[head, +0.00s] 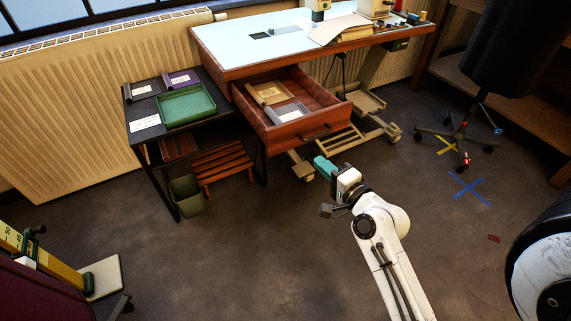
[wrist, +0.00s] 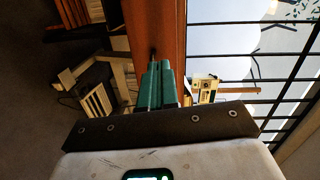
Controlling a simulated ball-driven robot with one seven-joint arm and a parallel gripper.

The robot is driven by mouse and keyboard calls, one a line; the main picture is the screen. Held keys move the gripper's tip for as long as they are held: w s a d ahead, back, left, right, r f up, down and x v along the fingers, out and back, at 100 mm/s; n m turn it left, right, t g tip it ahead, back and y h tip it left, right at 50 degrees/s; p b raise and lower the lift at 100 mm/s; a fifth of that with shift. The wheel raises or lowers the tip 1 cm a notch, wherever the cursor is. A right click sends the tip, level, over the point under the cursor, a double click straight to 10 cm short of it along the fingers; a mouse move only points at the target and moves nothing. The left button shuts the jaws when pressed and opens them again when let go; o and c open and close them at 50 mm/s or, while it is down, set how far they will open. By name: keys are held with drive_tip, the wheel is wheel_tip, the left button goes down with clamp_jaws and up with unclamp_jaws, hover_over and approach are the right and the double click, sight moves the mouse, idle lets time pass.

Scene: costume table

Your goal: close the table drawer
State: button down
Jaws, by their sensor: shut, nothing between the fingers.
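The table drawer (head: 330,112) is pulled out from under the worktable (head: 235,62), with its reddish wood front and dark handle (head: 316,132) facing me. Inside lie a tan item (head: 266,94) and a grey tray with a white label (head: 290,112). My gripper (head: 322,166) has teal fingers, closed together and empty. In the head view it appears just below the drawer front, apart from it in the picture. In the wrist view, my fingers (wrist: 158,82) point toward a reddish wood surface (wrist: 150,25), probably the drawer front; whether they touch it I cannot tell.
A low black side table (head: 145,108) with a green tray (head: 187,105) stands left of the drawer. A green bin (head: 187,195) sits below it. A wheeled stool base (head: 455,140) is at the right. The dark floor around my arm is clear.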

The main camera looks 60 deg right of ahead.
drive_tip(key=s+d+m+h, duration=0.1)
drive_tip(key=m+h, duration=0.1)
approach(295, 127)
drive_tip(key=x, duration=0.6)
drive_tip(key=shift+w+d+b, duration=0.25)
drive_tip(key=shift+d+b, duration=0.05)
drive_tip(key=shift+b, duration=0.1)
